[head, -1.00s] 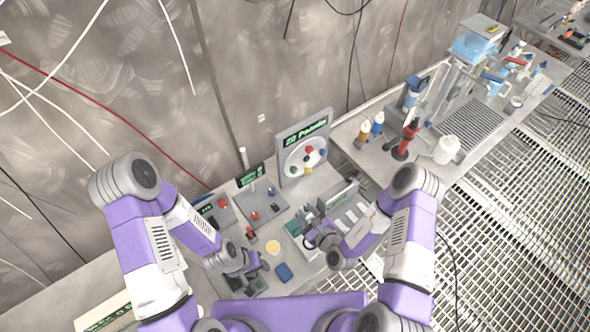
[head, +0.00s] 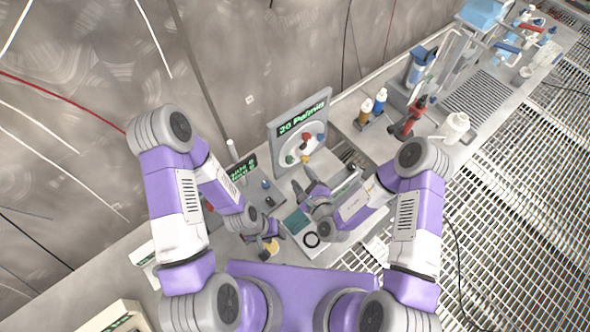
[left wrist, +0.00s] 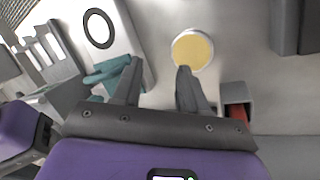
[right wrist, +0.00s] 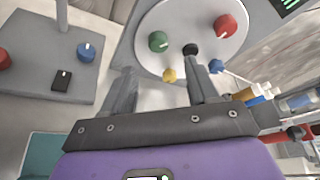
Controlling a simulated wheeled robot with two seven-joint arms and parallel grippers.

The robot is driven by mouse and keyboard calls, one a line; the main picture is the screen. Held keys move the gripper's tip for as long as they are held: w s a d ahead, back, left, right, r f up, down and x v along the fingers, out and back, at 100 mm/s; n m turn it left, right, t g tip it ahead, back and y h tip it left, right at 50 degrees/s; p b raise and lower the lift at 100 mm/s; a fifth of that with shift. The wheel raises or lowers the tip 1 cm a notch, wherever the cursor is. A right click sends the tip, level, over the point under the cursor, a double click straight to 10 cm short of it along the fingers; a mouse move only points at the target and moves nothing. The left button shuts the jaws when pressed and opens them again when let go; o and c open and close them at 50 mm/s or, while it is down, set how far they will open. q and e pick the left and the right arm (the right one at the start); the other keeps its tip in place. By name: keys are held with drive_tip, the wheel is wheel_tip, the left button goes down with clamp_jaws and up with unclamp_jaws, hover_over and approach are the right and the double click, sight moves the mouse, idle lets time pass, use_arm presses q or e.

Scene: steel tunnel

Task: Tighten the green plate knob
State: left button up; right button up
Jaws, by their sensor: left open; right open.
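The green knob (right wrist: 158,41) sits on the round white plate (right wrist: 150,17) of the upright panel in the right wrist view. It also shows in the head view (head: 290,160). Red (right wrist: 225,25), yellow (right wrist: 169,75), and blue (right wrist: 216,66) knobs share the plate, with a dark knob partly behind a finger. My right gripper (right wrist: 158,74) is open and empty, fingers pointing at the plate. It appears just short of the plate and not touching the green knob. My left gripper (left wrist: 160,80) is open and empty, low over the bench near a yellow disc (left wrist: 192,49).
A grey box with red and blue knobs (right wrist: 86,50) stands left of the plate. A teal block with a ring-marked plate (head: 311,240) lies below my right gripper. Bottles (head: 373,105) and a red-topped tool (head: 410,118) stand further right on the bench.

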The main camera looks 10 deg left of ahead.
sight(291, 162)
drive_tip(key=x, duration=0.7)
drive_tip(key=shift+w+a+r, duration=0.1)
drive_tip(key=shift+w+a, duration=0.05)
drive_tip(key=shift+a, duration=0.2)
drive_tip(key=shift+c, duration=0.4)
drive_tip(key=c, duration=1)
